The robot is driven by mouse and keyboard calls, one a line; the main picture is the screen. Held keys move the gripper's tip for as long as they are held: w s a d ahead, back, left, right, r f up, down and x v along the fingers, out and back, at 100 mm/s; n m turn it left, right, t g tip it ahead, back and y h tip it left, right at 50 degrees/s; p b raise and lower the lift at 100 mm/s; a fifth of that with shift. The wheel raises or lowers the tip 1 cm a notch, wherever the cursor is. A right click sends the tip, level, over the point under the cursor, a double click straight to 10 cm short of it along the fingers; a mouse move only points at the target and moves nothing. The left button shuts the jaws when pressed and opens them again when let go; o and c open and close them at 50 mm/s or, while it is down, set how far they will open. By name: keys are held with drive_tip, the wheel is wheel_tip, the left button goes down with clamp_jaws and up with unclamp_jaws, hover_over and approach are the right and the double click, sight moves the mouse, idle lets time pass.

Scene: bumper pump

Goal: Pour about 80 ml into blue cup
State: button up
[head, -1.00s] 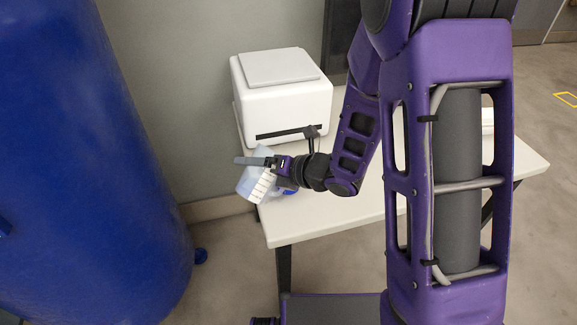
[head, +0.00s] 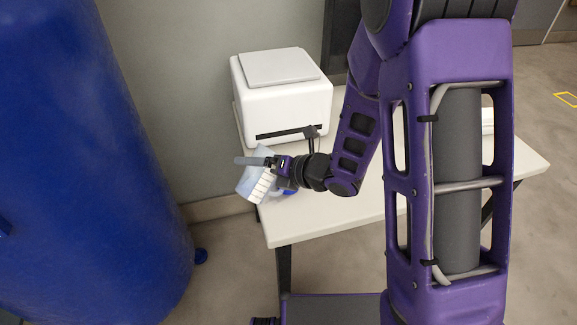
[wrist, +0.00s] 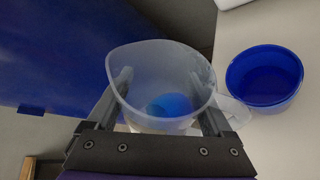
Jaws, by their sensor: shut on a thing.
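A translucent measuring jug (head: 257,184) with white markings hangs tilted at the table's left front corner. My gripper (head: 250,162) is shut on it. In the wrist view the jug (wrist: 150,75) sits between my two fingers, its handle at the right. A blue patch, perhaps liquid, shows low inside it. The blue cup (wrist: 265,78) stands on the table just right of the jug's handle, its open top in view. Whether it holds liquid I cannot tell. In the head view the cup (head: 287,193) is mostly hidden behind the jug and my gripper. No stream shows.
A white box-like machine (head: 282,95) with a dark front slot stands at the back of the white table (head: 325,215). A large blue tank (head: 85,170) stands left of the table. The table's front middle is clear.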

sight(247, 187)
drive_tip(key=shift+r, duration=0.15)
drive_tip(key=shift+n, duration=0.3)
drive_tip(key=shift+n+t+h, duration=0.3)
drive_tip(key=shift+n+h, duration=0.1)
drive_tip(key=f, duration=0.1)
drive_tip(key=f+n, duration=0.1)
drive_tip(key=f+h, duration=0.1)
drive_tip(key=shift+s+a+f+t, duration=0.15)
drive_tip(key=shift+s+a+t, duration=0.25)
drive_tip(key=shift+s+a+f+n+t+h, duration=0.2)
drive_tip(key=shift+a+f+n+t+h, duration=0.1)
drive_tip(key=shift+f+n, duration=0.25)
drive_tip(key=shift+s+a+n+t+h, duration=0.35)
drive_tip(key=shift+n+t, duration=0.25)
drive_tip(key=shift+n, duration=0.25)
drive_tip(key=shift+s+a+f+n+t+h, duration=0.1)
drive_tip(key=shift+a+f+n+t+h, duration=0.15)
drive_tip(key=shift+n, duration=0.25)
drive_tip(key=shift+r, duration=0.1)
drive_tip(key=shift+s+d, duration=0.1)
